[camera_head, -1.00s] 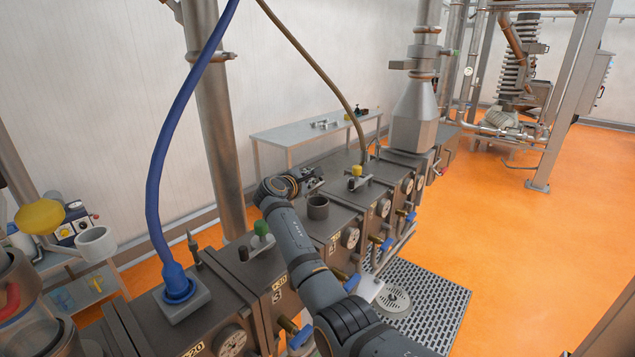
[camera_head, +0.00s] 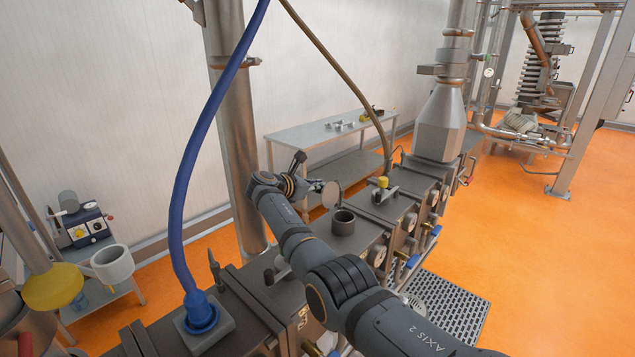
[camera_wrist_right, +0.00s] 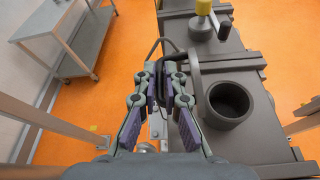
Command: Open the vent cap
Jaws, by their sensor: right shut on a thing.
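The vent's round dark collar (camera_head: 343,222) stands open on top of the machine. In the right wrist view its open mouth (camera_wrist_right: 231,100) faces up, to the right of my fingers. A round grey disc, seemingly the vent cap (camera_head: 331,194), stands tilted up behind the collar, beside my right gripper (camera_head: 318,187). In the right wrist view my right gripper (camera_wrist_right: 161,75) is shut on a thin dark part between its fingers, seemingly the cap's handle. The cap's disc is hard to make out there. My left gripper is not in view.
A yellow-topped clamp handle (camera_head: 383,182) stands on the machine beyond the collar. A blue hose (camera_head: 178,180) rises from the near block. A grey side table (camera_head: 325,135) stands behind, with orange floor between. A steel column (camera_head: 236,130) rises left of my arm.

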